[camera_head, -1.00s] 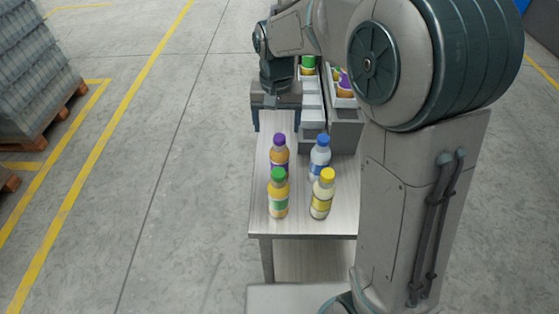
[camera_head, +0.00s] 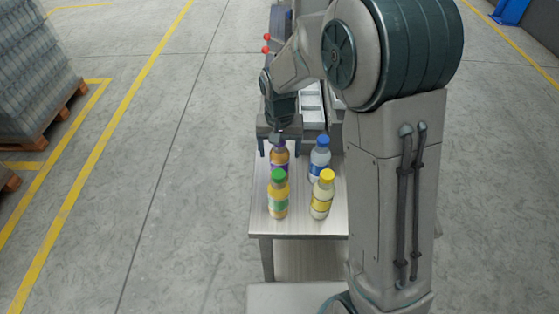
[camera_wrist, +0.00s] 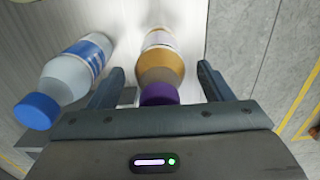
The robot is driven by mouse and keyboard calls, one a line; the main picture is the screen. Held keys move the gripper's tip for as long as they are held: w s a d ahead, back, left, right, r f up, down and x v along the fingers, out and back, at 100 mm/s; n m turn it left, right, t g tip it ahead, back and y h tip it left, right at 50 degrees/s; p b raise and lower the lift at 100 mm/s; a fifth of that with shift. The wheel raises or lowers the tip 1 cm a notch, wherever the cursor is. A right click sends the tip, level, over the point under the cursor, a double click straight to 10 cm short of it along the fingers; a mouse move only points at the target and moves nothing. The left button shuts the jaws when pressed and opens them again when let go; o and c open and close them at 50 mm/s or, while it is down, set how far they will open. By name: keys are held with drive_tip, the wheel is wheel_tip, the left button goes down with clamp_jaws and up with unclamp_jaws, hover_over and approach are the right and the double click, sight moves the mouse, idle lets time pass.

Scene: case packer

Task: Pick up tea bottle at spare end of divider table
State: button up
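Several bottles stand upright on the near end of the light table (camera_head: 300,226). The bottle with amber contents and a purple cap, probably the tea bottle (camera_head: 279,158), stands at the back left. In the wrist view this purple-capped bottle (camera_wrist: 161,70) lies between the two spread fingers of my gripper (camera_wrist: 163,82), with gaps on both sides. My gripper (camera_head: 278,136) is open at the bottle's cap in the head view and hides part of it. The blue-capped bottle (camera_head: 320,160) stands to the right. It also shows left of my fingers in the wrist view (camera_wrist: 70,78).
A green-capped bottle (camera_head: 278,198) stands just in front of the purple-capped one. A yellow-capped bottle (camera_head: 322,198) stands at the front right. Grey divided trays (camera_head: 312,108) are behind the bottles. The floor left of the table is clear.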

drive_tip(key=c, duration=1.4)
drive_tip(key=shift+r, duration=0.1)
